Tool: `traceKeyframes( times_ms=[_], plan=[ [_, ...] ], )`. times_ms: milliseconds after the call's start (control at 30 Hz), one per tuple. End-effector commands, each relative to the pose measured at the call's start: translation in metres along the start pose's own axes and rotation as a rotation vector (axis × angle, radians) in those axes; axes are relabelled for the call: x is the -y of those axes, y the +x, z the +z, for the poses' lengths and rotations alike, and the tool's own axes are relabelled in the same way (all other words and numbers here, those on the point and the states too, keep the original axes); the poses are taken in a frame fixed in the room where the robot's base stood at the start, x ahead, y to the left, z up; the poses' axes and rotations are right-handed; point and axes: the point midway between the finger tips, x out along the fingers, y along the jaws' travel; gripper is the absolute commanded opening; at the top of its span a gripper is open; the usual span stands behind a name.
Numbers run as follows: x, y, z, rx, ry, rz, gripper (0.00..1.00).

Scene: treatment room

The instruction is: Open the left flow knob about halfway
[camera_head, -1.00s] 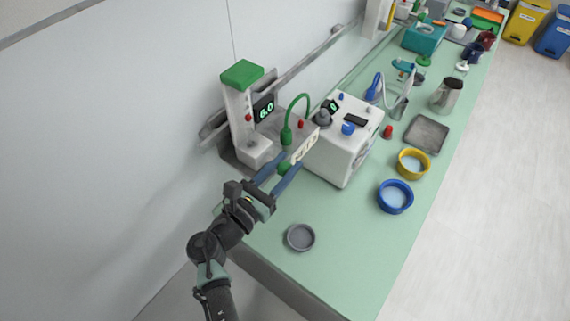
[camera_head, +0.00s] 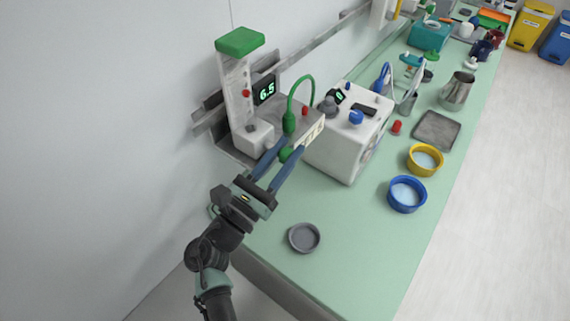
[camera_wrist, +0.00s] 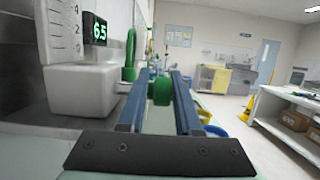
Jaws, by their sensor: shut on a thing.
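The flow meter unit (camera_head: 243,95) is on the wall rail, with a clear scaled tube, a green cap and a dark display (camera_head: 267,90) reading 6.5. The display also shows in the wrist view (camera_wrist: 98,30). A round green knob (camera_head: 285,154) sits low at the unit's front. My gripper (camera_head: 284,150) is shut on this green knob, which shows between its two blue fingers in the wrist view (camera_wrist: 160,92). A green hose (camera_head: 300,88) arches from a green fitting just above the knob.
A white machine (camera_head: 345,140) with a blue knob stands right of my fingers. A grey dish (camera_head: 304,237), a blue bowl (camera_head: 407,194), a yellow bowl (camera_head: 424,160) and a grey tray (camera_head: 437,130) lie on the green counter (camera_head: 350,235).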

Motion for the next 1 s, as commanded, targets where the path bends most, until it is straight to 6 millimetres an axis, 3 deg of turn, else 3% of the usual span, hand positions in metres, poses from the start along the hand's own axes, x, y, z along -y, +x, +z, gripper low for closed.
traceKeyframes(
  times_ms=[33, 667, 700, 800, 1000],
  plan=[
    [0.0059, -0.0007, -0.0109, 0.019, -0.003, -0.016, 0.0],
    [0.0068, 0.0003, -0.004, 0.108, -0.005, -0.017, 0.0],
    [0.0069, 0.0003, -0.0041, 0.108, -0.005, -0.017, 0.38],
    [0.0061, 0.0001, -0.0037, 0.108, -0.005, -0.015, 0.55],
    [0.0035, -0.0005, -0.0021, 0.111, -0.003, -0.009, 0.55]
  ],
)
